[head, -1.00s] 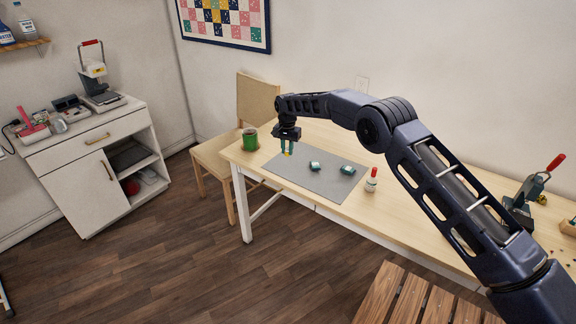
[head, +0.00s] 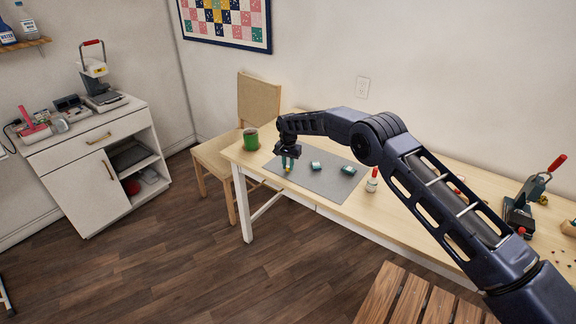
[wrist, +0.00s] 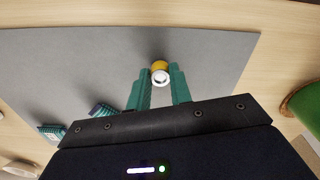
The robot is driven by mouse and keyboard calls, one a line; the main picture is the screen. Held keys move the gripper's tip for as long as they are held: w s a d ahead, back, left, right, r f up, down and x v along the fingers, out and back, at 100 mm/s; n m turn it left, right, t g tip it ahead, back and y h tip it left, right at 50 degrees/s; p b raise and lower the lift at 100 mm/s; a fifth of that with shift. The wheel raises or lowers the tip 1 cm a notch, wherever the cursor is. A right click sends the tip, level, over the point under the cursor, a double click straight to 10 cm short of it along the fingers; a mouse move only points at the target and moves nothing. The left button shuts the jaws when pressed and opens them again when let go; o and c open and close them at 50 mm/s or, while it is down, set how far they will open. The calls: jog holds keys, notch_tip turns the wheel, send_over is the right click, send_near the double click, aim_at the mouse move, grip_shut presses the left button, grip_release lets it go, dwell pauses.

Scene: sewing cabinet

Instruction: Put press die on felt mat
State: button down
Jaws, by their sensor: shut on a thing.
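The press die, a small brass-yellow piece with a white ring-shaped end, is between the teal fingertips of my gripper (head: 287,163). It shows as a yellow spot in the head view (head: 287,169) and more clearly in the wrist view (wrist: 159,67). My gripper (wrist: 160,80) is shut on it and points down over the left part of the grey felt mat (head: 325,184). The mat also shows in the wrist view (wrist: 215,60). The die is at or just above the mat; I cannot tell whether it touches.
Two teal-and-white pieces (head: 316,167) (head: 348,170) lie on the mat, right of my gripper. A green cup (head: 251,140) stands left of the mat and a red-capped bottle (head: 372,181) right of it. A hand press (head: 522,205) is farther right. The mat's front is clear.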

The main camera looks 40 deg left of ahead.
aim_at(288, 167)
jog(key=shift+f, duration=0.1)
jog(key=c, duration=1.3)
grip_release()
jog(key=shift+o, duration=0.2)
notch_tip(288, 167, up, 12)
